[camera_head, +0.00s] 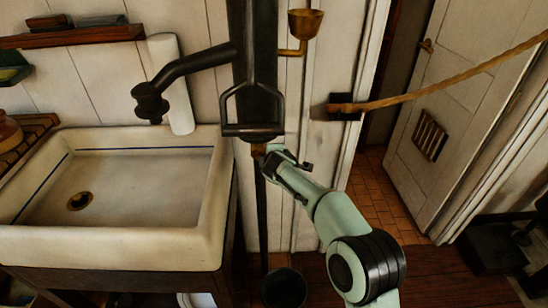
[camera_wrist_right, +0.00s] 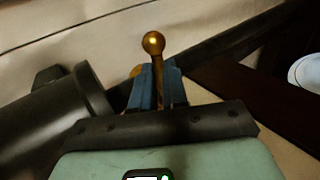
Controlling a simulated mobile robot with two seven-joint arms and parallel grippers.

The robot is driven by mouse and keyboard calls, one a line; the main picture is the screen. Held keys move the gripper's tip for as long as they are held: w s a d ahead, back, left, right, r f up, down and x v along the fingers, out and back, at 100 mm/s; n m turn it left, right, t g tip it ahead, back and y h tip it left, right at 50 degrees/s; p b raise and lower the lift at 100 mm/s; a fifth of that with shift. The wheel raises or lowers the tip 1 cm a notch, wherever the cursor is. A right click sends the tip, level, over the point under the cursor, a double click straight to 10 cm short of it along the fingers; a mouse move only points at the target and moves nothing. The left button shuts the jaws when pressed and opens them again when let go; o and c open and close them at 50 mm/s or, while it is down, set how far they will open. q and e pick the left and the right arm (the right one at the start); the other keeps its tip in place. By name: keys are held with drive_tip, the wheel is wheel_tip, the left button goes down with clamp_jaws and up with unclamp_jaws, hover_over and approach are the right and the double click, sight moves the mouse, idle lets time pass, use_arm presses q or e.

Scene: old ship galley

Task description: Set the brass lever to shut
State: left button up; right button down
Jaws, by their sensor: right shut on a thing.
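The brass lever (camera_wrist_right: 153,45) has a round ball knob and a thin stem. In the right wrist view its stem stands between the two blue fingers of my right gripper (camera_wrist_right: 155,86), which is shut on it, and the knob sticks out past the fingertips. In the head view my right gripper (camera_head: 268,153) is at the lower part of the dark pump (camera_head: 254,80), just below its handle frame. Only a small brass bit of the lever shows there; the gripper hides the rest. My left gripper is not in view.
A white sink (camera_head: 120,248) stands left of the pump, under its dark spout (camera_head: 190,66). A brass cup (camera_head: 305,22) is on the wall above right. A dark bucket (camera_head: 285,288) is on the floor below. A rope (camera_head: 450,84) crosses the open doorway at right.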

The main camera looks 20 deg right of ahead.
drive_tip(key=shift+d, duration=0.1)
drive_tip(key=c, duration=1.1)
unclamp_jaws()
drive_tip(key=shift+c, duration=0.2)
drive_tip(key=shift+r, duration=0.1)
drive_tip(key=b+v, duration=0.2)
drive_tip(key=v, duration=1.1)
drive_tip(key=shift+s, duration=0.2)
